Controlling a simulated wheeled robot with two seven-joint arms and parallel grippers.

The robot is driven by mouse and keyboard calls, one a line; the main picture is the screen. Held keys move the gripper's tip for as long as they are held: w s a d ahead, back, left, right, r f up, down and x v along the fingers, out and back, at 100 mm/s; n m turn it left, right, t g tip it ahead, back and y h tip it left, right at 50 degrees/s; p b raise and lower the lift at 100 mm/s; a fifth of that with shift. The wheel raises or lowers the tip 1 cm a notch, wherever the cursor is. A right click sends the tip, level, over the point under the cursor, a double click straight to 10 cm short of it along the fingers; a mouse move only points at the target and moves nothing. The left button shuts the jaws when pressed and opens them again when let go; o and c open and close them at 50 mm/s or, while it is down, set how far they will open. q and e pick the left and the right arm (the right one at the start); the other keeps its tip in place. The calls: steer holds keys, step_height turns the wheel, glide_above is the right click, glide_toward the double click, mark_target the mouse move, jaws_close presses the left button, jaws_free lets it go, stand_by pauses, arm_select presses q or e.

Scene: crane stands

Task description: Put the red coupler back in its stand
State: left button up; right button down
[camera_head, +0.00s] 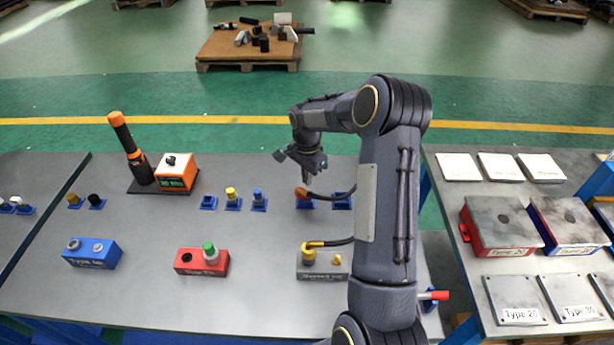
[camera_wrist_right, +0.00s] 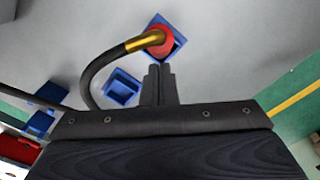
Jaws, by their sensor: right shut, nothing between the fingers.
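The red coupler (camera_head: 301,193) sits at a small blue stand (camera_head: 306,205) on the grey table, just below my right gripper in the head view. In the right wrist view, the coupler's red round body (camera_wrist_right: 160,48) lies within the blue square stand (camera_wrist_right: 178,38). A gold elbow and black hose lead off it to the left there. I cannot tell how deep it sits. My right gripper (camera_head: 307,176) is shut and empty, its fingertips (camera_wrist_right: 158,68) close to the coupler and apparently apart from it. My left gripper is out of view.
Another blue stand (camera_head: 342,203) is beside it. A grey block (camera_head: 312,270) with a yellow-ended hose stands nearer, partly behind my right arm. A red block (camera_head: 190,262), a blue block (camera_head: 90,254) and an orange device (camera_head: 176,173) stand to the left.

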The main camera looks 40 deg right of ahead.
steer(key=shift+f+b, duration=1.05)
steer(key=shift+f, duration=0.2)
steer(key=shift+f+b, duration=0.35)
steer(key=shift+f, duration=0.25)
steer(key=shift+s+a+f+b, duration=0.1)
steer(key=shift+a+f+b, duration=0.05)
steer(key=shift+f+b, duration=0.2)
steer(key=shift+r+p, duration=1.1)
steer(key=shift+r, duration=0.55)
steer(key=shift+s+a+r, duration=0.1)
steer(key=shift+r, duration=0.45)
steer(key=shift+d+r+p, duration=0.1)
steer(key=shift+d+p, duration=0.1)
steer(key=shift+p, duration=0.15)
step_height(320, 180, up, 8)
steer(key=p, duration=0.5)
steer(key=shift+f, duration=0.25)
